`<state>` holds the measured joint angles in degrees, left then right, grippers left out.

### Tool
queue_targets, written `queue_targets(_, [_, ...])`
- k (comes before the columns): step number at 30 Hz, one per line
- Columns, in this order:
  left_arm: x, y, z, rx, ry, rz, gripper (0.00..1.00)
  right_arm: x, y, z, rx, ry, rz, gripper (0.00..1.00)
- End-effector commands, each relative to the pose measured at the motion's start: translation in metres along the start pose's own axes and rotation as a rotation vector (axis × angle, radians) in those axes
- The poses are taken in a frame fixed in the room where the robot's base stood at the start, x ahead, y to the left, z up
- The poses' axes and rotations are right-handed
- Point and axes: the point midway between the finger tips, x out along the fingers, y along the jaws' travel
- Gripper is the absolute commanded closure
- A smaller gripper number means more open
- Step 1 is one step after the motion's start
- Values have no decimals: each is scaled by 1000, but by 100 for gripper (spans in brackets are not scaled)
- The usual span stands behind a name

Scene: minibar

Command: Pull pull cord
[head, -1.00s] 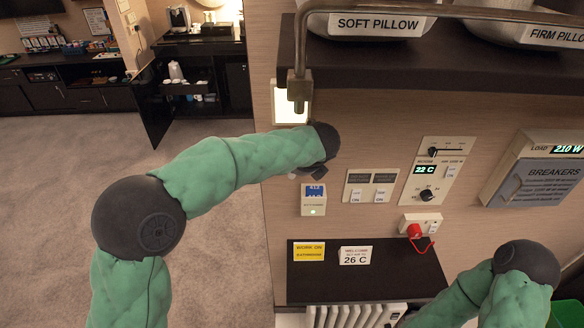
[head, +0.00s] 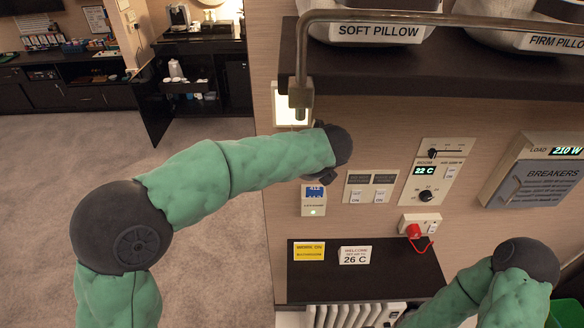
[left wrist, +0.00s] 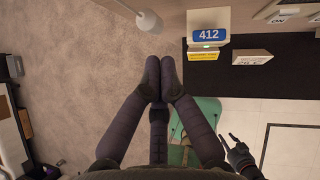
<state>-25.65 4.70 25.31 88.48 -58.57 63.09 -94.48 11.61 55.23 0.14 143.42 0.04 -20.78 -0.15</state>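A white rounded knob on a thin cord, apparently the pull cord (left wrist: 149,20), hangs at the top of the left wrist view. I cannot make it out in the head view. My left gripper (left wrist: 159,65) has its dark fingers drawn together with nothing visible between them. Its fingertips are below the knob in that picture and apart from it. In the head view my left wrist is in front of the wall panel, and the fingers are hidden. My right gripper (left wrist: 228,138) shows at the lower right of the left wrist view, its fingers apart and empty.
A metal rail (head: 420,18) and dark pillow shelf (head: 400,68) overhang the wall. A 412 card unit (head: 314,202), switches (head: 369,188) and a red plug (head: 413,231) are on the wall. A dark ledge (head: 400,285) juts out below. Open carpet (head: 60,180) lies left.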

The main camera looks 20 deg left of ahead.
Motion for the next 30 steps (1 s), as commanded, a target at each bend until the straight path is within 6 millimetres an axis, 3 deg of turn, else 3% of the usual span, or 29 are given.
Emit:
queue_targets(9, [-65, -1, 0, 1, -3, -4, 100, 0, 0, 0, 0, 0, 0, 60])
queue_targets(15, [-89, -1, -1, 1, -1, -1, 100, 0, 0, 0, 0, 0, 0, 60])
queue_targets(30, [-98, 0, 0, 1, 0, 1, 100, 0, 0, 0, 0, 0, 0, 60])
